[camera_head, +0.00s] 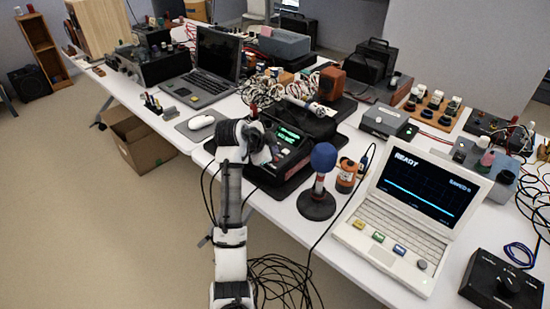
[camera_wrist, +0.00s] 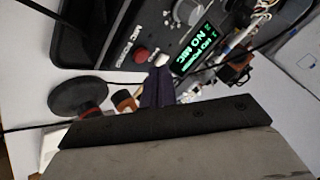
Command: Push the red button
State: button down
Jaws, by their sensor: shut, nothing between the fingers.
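The red button (camera_wrist: 141,55) is a small round cap on the top panel of a black device (camera_wrist: 100,30), beside a "MIC POWER" label, in the wrist view. The device's green-lit screen (camera_wrist: 197,52) reads something like "NO MIC". My gripper (camera_wrist: 161,63) is shut and empty, its pale tips showing just right of and slightly below the button in that picture. I cannot tell whether they touch the panel. In the head view my arm reaches over the black device (camera_head: 292,158), and I cannot make out the button there.
A microphone with a blue head (camera_head: 323,157) stands beside the device, with an orange bottle (camera_head: 346,176) close by. A white laptop (camera_head: 400,215) is to the right; a white mouse (camera_head: 201,122) is to the left. Cables and other gear crowd the white table.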

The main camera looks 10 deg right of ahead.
notch_tip(320, 180, up, 6)
jog(key=p, duration=0.4)
